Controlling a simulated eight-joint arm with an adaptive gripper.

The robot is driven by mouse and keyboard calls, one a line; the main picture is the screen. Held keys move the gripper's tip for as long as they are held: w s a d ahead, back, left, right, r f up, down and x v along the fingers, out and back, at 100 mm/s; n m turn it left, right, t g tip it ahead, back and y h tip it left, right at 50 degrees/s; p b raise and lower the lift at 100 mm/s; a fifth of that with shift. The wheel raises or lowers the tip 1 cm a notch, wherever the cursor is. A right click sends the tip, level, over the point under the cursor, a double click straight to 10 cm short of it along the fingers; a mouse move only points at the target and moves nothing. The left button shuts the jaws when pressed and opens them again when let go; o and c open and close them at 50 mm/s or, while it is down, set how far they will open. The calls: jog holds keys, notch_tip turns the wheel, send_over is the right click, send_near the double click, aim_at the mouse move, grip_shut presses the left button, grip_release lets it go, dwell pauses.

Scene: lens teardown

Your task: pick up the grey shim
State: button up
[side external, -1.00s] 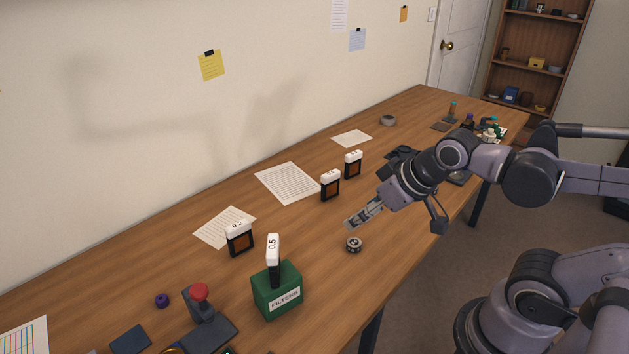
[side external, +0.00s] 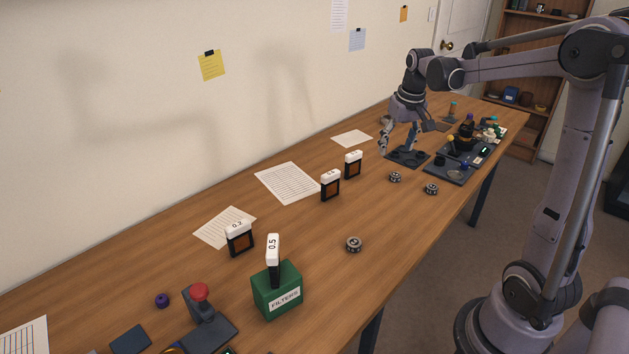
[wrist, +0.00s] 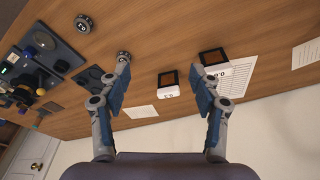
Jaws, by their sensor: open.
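I cannot make out for certain which piece is the grey shim. Small dark grey numbered discs lie on the table: one near the middle front (side external: 354,244), and two more (side external: 395,177) (side external: 431,189) nearer my gripper. A dark mat (side external: 420,161) with round recesses or pieces lies under my gripper. My gripper (side external: 398,145) points down above the table by this mat, fingers apart and empty. A numbered disc (wrist: 123,57) shows beside the left fingertip.
A dark tray (side external: 462,160) with several parts stands right of the mat. Two upright filter blocks (side external: 330,186) (side external: 353,165) stand left of my gripper. A green filter box (side external: 277,290), another block (side external: 239,238) and papers (side external: 288,182) are further left. The front middle of the table is mostly clear.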

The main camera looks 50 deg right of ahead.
jog(key=s+d+f+m+g, duration=0.15)
jog(key=d+f, duration=0.25)
jog(key=d, duration=0.7)
jog(key=m+y, duration=0.1)
jog(key=m, duration=0.1)
send_over(432, 186)
notch_tip(432, 186, down, 5)
jog(key=shift+g, duration=0.25)
jog(key=f, duration=0.4)
jog(key=shift+w+a+f, duration=0.15)
jog(key=shift+w+f, duration=0.1)
jog(key=shift+f, duration=0.05)
jog(key=shift+s+f, duration=0.15)
jog(key=shift+f, duration=1.2)
jog(key=shift+s+f, duration=0.15)
jog(key=shift+f, duration=1.15)
jog(key=c, duration=1.3)
